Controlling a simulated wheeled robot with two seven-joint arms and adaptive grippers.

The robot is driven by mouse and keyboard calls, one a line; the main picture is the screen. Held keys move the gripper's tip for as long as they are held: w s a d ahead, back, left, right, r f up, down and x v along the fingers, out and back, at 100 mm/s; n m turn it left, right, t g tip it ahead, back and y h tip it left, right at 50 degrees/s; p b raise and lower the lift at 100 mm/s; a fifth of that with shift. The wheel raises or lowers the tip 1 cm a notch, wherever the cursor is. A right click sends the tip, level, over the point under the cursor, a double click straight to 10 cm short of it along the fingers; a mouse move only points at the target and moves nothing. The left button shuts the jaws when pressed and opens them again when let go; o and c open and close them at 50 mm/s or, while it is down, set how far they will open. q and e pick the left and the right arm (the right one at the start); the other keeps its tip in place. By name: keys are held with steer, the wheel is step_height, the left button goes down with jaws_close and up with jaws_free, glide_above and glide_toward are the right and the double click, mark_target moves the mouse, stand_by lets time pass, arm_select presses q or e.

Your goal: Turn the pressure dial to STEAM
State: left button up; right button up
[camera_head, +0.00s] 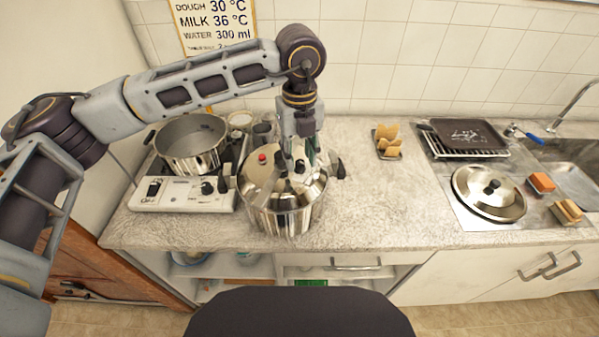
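A shiny steel pressure cooker (283,217) stands on the counter, with a lid on top. A small red knob (262,158) and dark fittings show on the lid. My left gripper (299,168) points down over the lid, its fingertips close to the dark fittings at the middle. I cannot tell whether it touches them or how far its fingers are apart. I cannot make out the pressure dial or its marks; the gripper covers part of the lid. My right gripper is not in view.
Left of the cooker, an open saucepan (190,142) sits on a white hob (180,205) with dark knobs. At right are a lid (489,192), a dark pan (468,134) on a rack, sponges (541,182) and a sink. The counter (385,205) between is mostly clear.

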arm_select(q)
steer(key=shift+f, duration=0.3)
steer(key=shift+s+a+f+b, duration=0.2)
steer(key=shift+s+f+b, duration=0.05)
steer(key=shift+f+b, duration=0.5)
steer(key=shift+w+d+f, duration=0.2)
steer(key=shift+w+f, duration=0.1)
steer(key=shift+s+d+b, duration=0.1)
steer(key=shift+b, duration=0.2)
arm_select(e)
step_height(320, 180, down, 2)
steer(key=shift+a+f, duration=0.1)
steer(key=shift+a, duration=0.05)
